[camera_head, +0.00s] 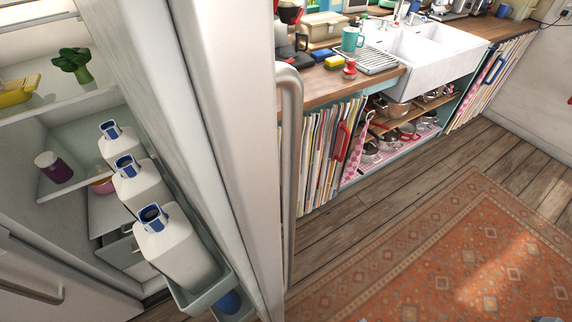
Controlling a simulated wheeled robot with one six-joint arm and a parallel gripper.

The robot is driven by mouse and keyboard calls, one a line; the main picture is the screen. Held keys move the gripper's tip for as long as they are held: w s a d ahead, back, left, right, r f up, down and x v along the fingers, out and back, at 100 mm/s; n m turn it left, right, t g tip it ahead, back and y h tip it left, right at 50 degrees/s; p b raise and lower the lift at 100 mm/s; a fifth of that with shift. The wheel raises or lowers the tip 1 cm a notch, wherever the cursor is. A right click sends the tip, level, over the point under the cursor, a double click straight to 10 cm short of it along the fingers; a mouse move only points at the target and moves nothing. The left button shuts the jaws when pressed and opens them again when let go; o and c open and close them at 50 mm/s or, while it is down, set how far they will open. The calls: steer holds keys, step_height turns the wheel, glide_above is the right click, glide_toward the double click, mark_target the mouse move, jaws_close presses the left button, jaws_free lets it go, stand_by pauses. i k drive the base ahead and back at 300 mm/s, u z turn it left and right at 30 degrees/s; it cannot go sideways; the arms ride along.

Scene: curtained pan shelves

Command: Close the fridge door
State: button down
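The fridge door (235,150) stands open. Its edge runs from top to bottom through the left-middle of the head view. A long metal handle (290,165) is on its right side. The door's inner shelf (197,302) holds several white jugs (180,250) with blue caps. The fridge interior (85,135) shows at the left, with broccoli (73,65), a yellow item (15,92) and a purple jar (54,167) on its shelves. My gripper is not in view.
A wooden counter (335,88) with a white sink (432,58) stands behind the door. Striped curtains (330,145) and open pan shelves (405,130) are below it. An orange patterned rug (440,255) lies on the wooden floor (375,205) at the right, which is clear.

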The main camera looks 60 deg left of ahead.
mark_target(201, 79)
steer(key=i, duration=1.85)
steer(key=u, duration=4.4)
steer(key=i, duration=0.45)
steer(key=u, duration=0.7)
